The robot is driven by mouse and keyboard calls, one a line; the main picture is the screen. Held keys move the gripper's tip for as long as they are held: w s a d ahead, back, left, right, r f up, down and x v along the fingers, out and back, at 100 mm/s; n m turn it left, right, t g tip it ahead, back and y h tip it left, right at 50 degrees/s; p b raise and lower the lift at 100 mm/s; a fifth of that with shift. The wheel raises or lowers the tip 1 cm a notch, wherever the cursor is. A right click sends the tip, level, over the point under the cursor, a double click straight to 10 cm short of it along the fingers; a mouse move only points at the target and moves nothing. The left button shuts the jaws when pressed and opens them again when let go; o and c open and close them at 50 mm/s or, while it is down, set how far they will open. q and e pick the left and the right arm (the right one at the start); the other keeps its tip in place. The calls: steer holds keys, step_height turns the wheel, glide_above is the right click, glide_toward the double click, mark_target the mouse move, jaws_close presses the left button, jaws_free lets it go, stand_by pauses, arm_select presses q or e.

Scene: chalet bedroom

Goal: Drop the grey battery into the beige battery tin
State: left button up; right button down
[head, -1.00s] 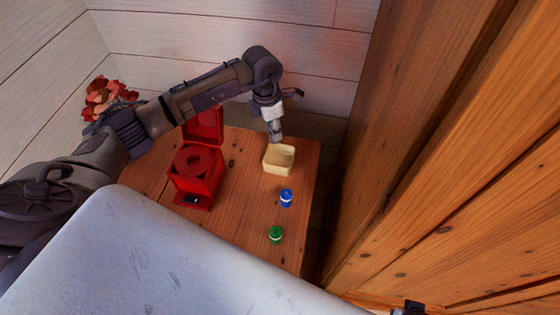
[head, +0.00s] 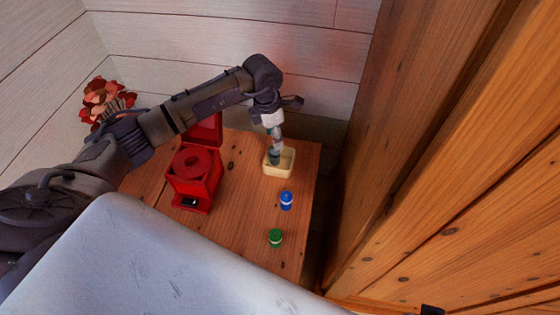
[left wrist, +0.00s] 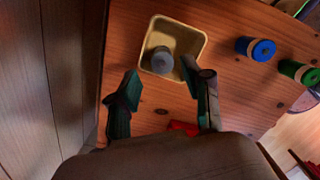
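The beige battery tin (head: 291,163) is a small open square box near the back right of the wooden table. It also shows in the left wrist view (left wrist: 199,44). The grey battery (left wrist: 162,61) is inside the tin's outline, beneath my gripper; it also shows in the head view (head: 274,158). My left gripper (left wrist: 163,88) is open, its two fingers apart and clear of the battery. In the head view, my left gripper (head: 277,143) hangs just over the tin. Only a small dark part, seemingly my right gripper (head: 431,310), shows at the bottom edge.
A blue battery (head: 286,200) and a green battery (head: 275,238) stand on the table (head: 242,215) in front of the tin. An open red box (head: 193,180) stands to the left. A wooden panel (head: 420,150) rises at the right.

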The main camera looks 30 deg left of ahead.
arm_select(q)
steer(key=shift+o, duration=0.4)
steer(key=shift+r, duration=0.25)
step_height(320, 180, up, 11)
steer(key=s+a, duration=0.1)
steer(key=shift+r, duration=0.2)
